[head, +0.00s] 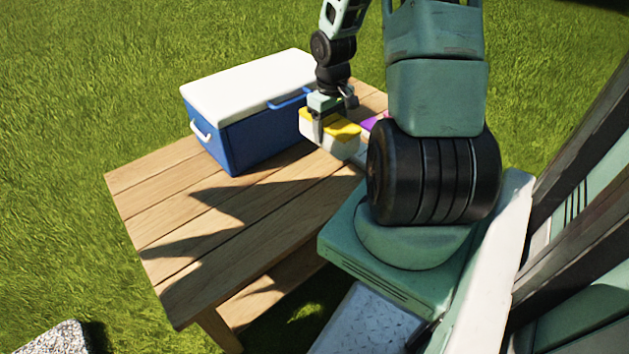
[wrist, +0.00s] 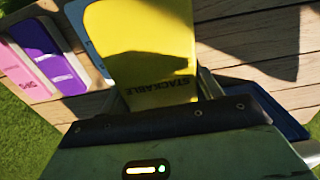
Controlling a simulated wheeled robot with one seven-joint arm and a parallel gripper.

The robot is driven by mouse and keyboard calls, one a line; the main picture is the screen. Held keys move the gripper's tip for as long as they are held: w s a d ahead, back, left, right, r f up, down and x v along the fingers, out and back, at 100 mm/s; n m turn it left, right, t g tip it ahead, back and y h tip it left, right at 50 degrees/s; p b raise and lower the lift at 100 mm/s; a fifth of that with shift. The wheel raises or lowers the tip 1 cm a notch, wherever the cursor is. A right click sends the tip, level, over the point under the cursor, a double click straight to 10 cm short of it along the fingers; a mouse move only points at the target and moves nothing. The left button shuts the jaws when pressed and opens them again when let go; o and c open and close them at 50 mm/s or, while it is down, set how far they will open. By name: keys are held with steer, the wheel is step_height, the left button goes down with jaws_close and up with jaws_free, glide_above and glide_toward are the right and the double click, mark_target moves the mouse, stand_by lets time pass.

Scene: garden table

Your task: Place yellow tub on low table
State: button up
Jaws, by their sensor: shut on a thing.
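The yellow tub, a pale container with a yellow lid (head: 345,131), is at the right part of the low wooden table (head: 160,196), beside the cooler. My gripper (head: 318,125) is shut on it from above. In the wrist view the yellow lid (wrist: 150,50) with the word "STACKABLE" fills the middle, right against my gripper (wrist: 165,105). The fingertips are mostly hidden in the wrist view. Whether the tub's base touches the table I cannot tell. Table planks (wrist: 235,60) show below and beside it.
A blue cooler (head: 235,138) with a white lid stands at the table's back. A purple-lidded tub (wrist: 48,55) and a pink one (wrist: 20,65) lie close by on the table. The table's left and front part is clear. Grass surrounds it.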

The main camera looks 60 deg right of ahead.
steer(key=shift+s+d+f, duration=0.1)
steer(key=shift+s+d, duration=0.05)
steer(key=shift+d, duration=0.15)
steer(key=shift+f+b, duration=0.2)
steer(key=shift+b, duration=0.1)
step_height(320, 180, down, 9)
steer(key=b, duration=0.4)
steer(key=shift+f, duration=0.15)
steer(key=shift+f, duration=0.2)
steer(key=o, duration=1.3)
steer(key=shift+r, duration=0.1)
